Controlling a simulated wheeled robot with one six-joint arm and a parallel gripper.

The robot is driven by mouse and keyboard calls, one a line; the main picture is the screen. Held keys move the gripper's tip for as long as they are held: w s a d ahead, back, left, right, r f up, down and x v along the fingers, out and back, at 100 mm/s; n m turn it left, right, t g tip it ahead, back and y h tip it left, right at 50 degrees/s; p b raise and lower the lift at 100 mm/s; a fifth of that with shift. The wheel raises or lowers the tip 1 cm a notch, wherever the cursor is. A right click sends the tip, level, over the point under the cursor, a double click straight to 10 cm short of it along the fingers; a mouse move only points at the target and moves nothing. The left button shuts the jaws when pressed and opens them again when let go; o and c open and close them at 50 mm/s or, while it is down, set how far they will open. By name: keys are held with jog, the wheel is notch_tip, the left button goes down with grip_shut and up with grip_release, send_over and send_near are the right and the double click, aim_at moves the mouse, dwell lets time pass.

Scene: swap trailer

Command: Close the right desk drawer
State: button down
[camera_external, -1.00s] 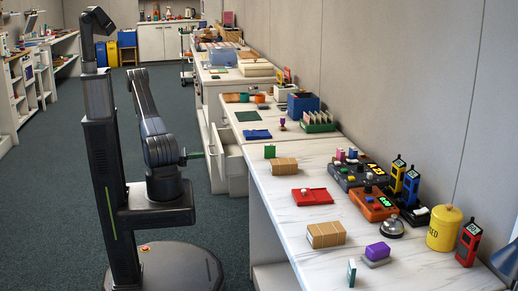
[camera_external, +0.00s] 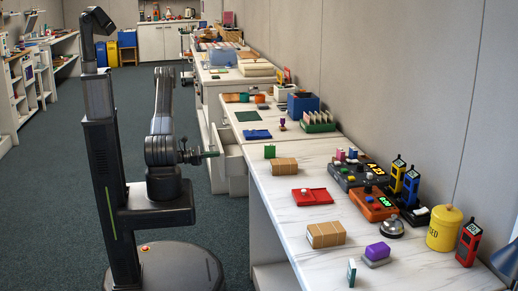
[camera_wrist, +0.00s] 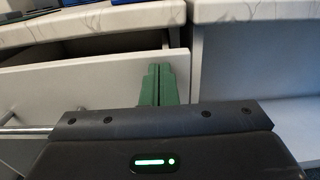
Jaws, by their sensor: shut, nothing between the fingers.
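The right desk drawer is white and stands pulled out from the desk in the external view (camera_external: 237,181), to the right of my arm. In the wrist view its pale front panel (camera_wrist: 95,82) fills the left half, with a metal bar handle at the lower left. My gripper (camera_external: 214,153) has green fingers and points right, towards the drawer. In the wrist view the green fingers (camera_wrist: 158,84) are together and empty, in front of the right end of the panel. I cannot tell whether they touch it.
In the wrist view a marble top (camera_wrist: 250,10) overhangs an open space at right. Carpeted floor is clear behind my arm.

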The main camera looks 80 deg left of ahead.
jog(key=shift+w, duration=0.1)
jog(key=w, duration=1.2)
jog(key=shift+w+r, duration=0.15)
jog(key=shift+w, duration=0.1)
jog(key=shift+w+r, duration=0.1)
dwell(0.3)
jog(key=s+b, duration=0.2)
jog(key=s, duration=1.2)
jog(key=shift+s+f, duration=0.3)
jog(key=shift+w, duration=0.1)
dwell(0.4)
